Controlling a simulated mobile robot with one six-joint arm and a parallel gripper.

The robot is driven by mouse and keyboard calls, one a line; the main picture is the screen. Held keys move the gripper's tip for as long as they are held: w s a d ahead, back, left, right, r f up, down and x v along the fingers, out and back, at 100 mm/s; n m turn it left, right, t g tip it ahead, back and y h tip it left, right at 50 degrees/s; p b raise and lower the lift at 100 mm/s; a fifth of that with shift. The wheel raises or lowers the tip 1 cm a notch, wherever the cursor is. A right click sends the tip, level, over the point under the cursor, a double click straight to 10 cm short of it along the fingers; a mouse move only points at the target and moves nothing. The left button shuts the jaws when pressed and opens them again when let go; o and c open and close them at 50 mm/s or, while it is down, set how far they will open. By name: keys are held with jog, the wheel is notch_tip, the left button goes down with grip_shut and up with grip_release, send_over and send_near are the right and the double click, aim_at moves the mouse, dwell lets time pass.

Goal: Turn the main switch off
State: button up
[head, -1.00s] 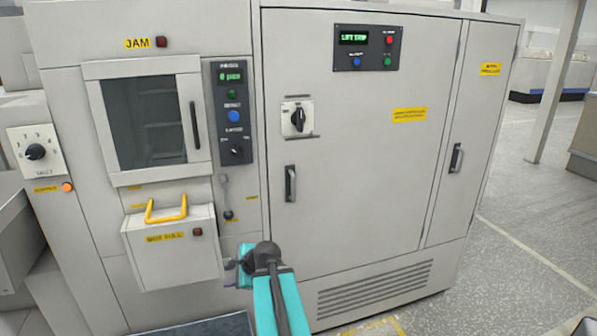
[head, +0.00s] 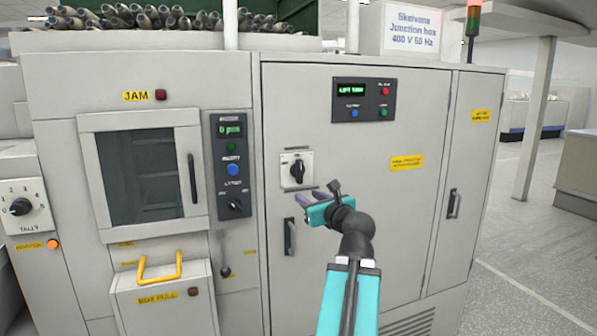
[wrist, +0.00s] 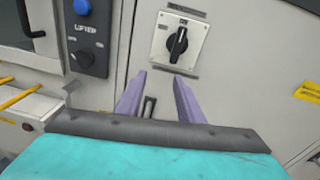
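The main switch is a black rotary knob (head: 297,170) on a pale square plate on the large cabinet door. Its handle stands roughly upright, and in the wrist view the knob (wrist: 178,43) leans slightly right at the top. A small label sits above it, too small to read surely. My gripper (head: 303,197) is just below and in front of the plate in the head view. In the wrist view its two purple fingers (wrist: 159,76) are apart with nothing between them, pointing toward the lower part of the plate. They look clear of the knob.
A door handle (head: 290,237) is below the switch. A control strip with a blue button (head: 233,170) and a second black knob (head: 235,205) is to the left. A display panel (head: 364,100) is above right. A yellow handle (head: 160,268) is lower left.

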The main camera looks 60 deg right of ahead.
aim_at(301, 170)
jog(key=shift+m+h, duration=0.6)
jog(key=shift+m, duration=0.3)
jog(key=s+r, duration=0.2)
jog(key=r, duration=0.1)
jog(key=s+r, duration=0.1)
jog(key=shift+d+r, duration=0.25)
jog(key=shift+d, duration=0.15)
jog(key=shift+w+d+p, duration=0.15)
jog(key=shift+w+p, duration=0.1)
jog(key=shift+p, duration=0.25)
jog(key=p+x, duration=0.2)
jog(key=p, duration=0.3)
jog(key=shift+w+d+r, duration=0.15)
jog(key=shift+w+d, duration=0.05)
jog(key=shift+w, duration=0.15)
jog(key=p+x, duration=0.2)
jog(key=p, duration=0.4)
jog(key=shift+p, duration=0.3)
jog(key=p+x, duration=0.2)
jog(key=x, duration=0.5)
jog(key=shift+w+d, duration=0.2)
jog(key=shift+d, duration=0.05)
jog(key=shift+w+d, duration=0.2)
jog(key=shift+w, duration=0.25)
